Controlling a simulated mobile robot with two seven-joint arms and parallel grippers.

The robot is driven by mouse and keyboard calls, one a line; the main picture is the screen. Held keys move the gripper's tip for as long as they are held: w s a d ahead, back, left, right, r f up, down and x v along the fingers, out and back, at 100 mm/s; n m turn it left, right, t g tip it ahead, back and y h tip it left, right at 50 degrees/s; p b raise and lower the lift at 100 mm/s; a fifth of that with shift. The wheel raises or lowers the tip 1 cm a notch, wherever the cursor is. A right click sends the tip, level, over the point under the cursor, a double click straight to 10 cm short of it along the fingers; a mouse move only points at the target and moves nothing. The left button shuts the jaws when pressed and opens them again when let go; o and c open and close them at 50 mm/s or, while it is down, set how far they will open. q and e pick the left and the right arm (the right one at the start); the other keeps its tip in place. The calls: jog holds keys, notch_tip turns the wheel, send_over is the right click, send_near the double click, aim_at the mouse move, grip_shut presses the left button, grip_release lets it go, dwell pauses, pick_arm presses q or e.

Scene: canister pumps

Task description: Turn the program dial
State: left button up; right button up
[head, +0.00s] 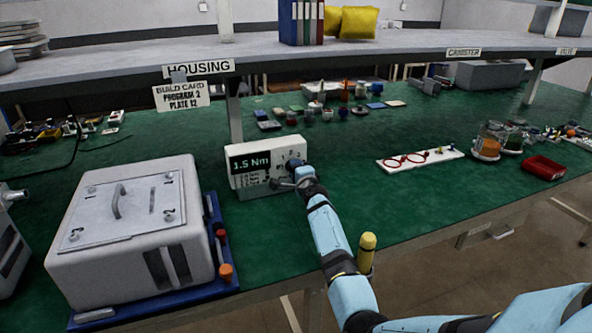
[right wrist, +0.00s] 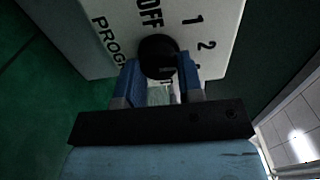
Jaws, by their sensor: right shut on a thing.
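The program dial (right wrist: 158,54) is a round black knob on the white face of the controller box (head: 248,178). In the right wrist view the labels OFF, 1 and 2 and part of the word PROGRAM show around it. My right gripper (right wrist: 159,76) has its two blue fingers on either side of the knob and is shut on it. In the head view my right gripper (head: 300,172) covers most of the dial. The box display (head: 250,161) reads 1.5 Nm. I cannot tell which label the dial points to. My left gripper is not in view.
A build card (head: 181,95) reads PROGRAM 2, PLATE 12. A large grey housing (head: 130,230) on a blue tray stands left of the box. A yellow-topped post (head: 367,242) stands near my right forearm.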

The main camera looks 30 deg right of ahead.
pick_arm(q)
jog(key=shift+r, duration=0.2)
pick_arm(e)
jog(key=o, duration=0.9)
pick_arm(q)
jog(key=p, duration=0.2)
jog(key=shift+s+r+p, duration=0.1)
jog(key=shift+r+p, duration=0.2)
pick_arm(e)
jog(key=v, duration=1.3)
jog(key=shift+s+a, duration=0.2)
jog(key=shift+s, duration=0.15)
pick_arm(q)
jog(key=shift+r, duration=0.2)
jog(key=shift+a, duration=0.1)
pick_arm(e)
jog(key=shift+r, duration=0.1)
